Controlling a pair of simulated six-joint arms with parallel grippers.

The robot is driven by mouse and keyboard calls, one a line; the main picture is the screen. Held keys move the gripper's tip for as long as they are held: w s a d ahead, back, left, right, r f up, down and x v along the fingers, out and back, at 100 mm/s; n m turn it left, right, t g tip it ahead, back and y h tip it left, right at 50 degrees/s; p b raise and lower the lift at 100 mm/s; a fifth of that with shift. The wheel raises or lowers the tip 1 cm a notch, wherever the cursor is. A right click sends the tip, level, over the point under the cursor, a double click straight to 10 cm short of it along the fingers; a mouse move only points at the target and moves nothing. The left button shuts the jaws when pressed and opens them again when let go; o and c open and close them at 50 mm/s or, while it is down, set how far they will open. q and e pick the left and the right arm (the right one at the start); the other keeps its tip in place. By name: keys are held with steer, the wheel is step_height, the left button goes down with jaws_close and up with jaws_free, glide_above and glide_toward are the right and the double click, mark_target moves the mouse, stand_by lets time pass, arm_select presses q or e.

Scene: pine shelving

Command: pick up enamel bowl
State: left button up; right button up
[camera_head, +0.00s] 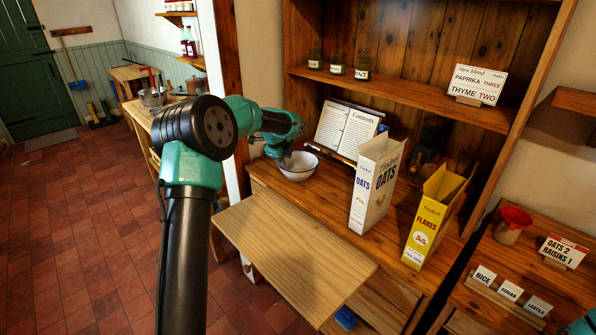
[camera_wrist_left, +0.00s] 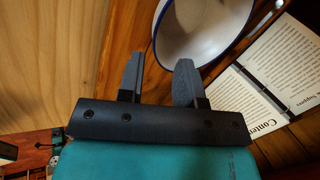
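The enamel bowl (camera_head: 298,172), white with a dark blue rim, stands upright on the wooden shelf counter in the head view. In the left wrist view the bowl (camera_wrist_left: 205,25) fills the top right, partly cut off by the frame. My left gripper (camera_head: 283,161) is at the bowl's far left side, pointing down. In the left wrist view its two fingers (camera_wrist_left: 160,64) are apart with nothing held between them. The bowl's near rim lies just beyond the gap, and the right fingertip overlaps the bowl. I cannot tell whether they touch. My right gripper is out of view.
An open book (camera_head: 347,128) stands right behind the bowl. An oats box (camera_head: 372,187) and a yellow flakes box (camera_head: 431,220) stand to the right. A pale pulled-out board (camera_head: 295,255) in front is bare. Jars (camera_head: 338,66) sit on the upper shelf.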

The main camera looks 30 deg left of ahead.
mark_target(290, 173)
arm_select(q)
steer(key=x, duration=0.5)
steer(key=shift+x, duration=2.55)
jaws_close()
